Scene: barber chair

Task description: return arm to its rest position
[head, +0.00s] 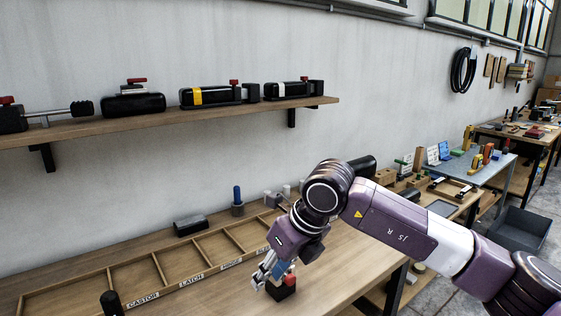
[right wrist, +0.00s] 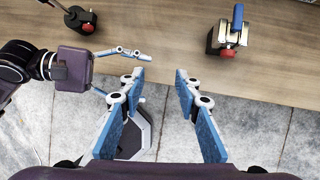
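My right arm reaches in from the right in the head view, bent at the elbow, with my right gripper (head: 268,272) low over the front of the workbench. In the right wrist view my right gripper (right wrist: 160,80) has its two blue-padded fingers wide apart with nothing between them. A clamp with a blue handle and red tip (right wrist: 228,40) stands on the bench beyond the fingertips, apart from them. It also shows partly behind the gripper in the head view (head: 283,289). My left gripper (right wrist: 118,75) shows at the left of the wrist view, its fingers apart; the head view does not show it.
A labelled wooden compartment tray (head: 105,270) lies along the bench (head: 345,262). A black-based clamp with a red knob (right wrist: 80,18) stands near the left gripper. A wall shelf (head: 165,117) holds several clamps. Bench space right of the tray is clear.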

